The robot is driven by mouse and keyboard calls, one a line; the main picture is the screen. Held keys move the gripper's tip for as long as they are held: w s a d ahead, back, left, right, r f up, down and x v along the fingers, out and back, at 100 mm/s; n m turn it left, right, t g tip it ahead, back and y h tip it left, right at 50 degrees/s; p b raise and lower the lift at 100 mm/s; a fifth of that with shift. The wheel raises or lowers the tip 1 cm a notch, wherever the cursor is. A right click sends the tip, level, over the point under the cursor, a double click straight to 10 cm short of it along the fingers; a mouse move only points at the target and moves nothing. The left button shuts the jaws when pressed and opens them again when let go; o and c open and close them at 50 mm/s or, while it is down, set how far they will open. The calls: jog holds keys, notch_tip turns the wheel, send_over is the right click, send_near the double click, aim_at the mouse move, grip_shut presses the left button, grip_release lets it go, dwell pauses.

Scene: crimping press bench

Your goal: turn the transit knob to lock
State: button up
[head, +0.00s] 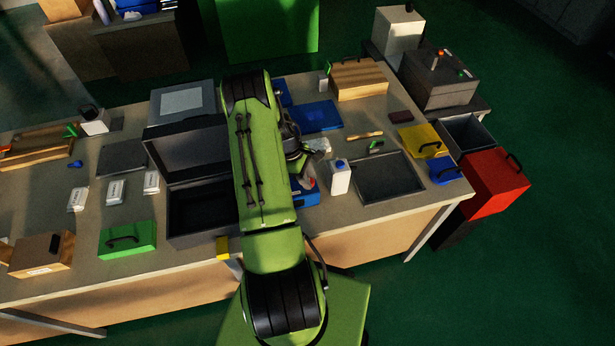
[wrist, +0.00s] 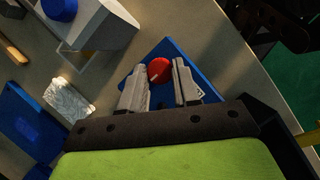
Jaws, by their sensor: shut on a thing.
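The transit knob is a red round knob (wrist: 158,69) with a short pale mark on its top, set on a blue base (wrist: 172,48) in the wrist view. My gripper (wrist: 161,80) has its two grey fingers on either side of the knob, shut on it. The exact contact is partly hidden by the fingers. In the head view the blue base (head: 306,198) sits near the front of the bench, right of my arm, with a bit of red showing; the arm covers much of it. I cannot read any lock label.
A white bottle with a blue cap (head: 339,180) stands close on the right of the base. An open dark case (head: 190,208) lies left of my arm.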

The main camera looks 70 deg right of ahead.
jog(key=shift+d+m+b, duration=0.1)
jog(key=shift+m+b, duration=0.2)
jog(key=shift+b, duration=0.05)
jog(key=m+b, duration=0.1)
jog(key=m+y+b, duration=0.1)
jog(key=shift+d+f+m+b, duration=0.15)
jog(key=shift+m+b, duration=0.2)
jog(key=shift+m, duration=0.05)
jog(key=m+y+b, duration=0.1)
jog(key=m, duration=0.1)
jog(key=m+t+y+b, duration=0.1)
jog(key=m+b, duration=0.1)
jog(key=m, duration=0.1)
jog(key=shift+s+d+t+b, duration=0.15)
jog(key=shift+t+b, duration=0.15)
jog(key=m+t+y+b, duration=0.1)
jog(key=m, duration=0.4)
jog(key=shift+s+b, duration=0.15)
jog(key=shift+b, duration=0.15)
jog(key=shift+s+m+t, duration=0.15)
jog(key=shift+m+t, duration=0.95)
jog(key=shift+m, duration=1.2)
jog(key=o, duration=1.1)
jog(key=shift+c, duration=0.2)
jog(key=shift+r, duration=0.2)
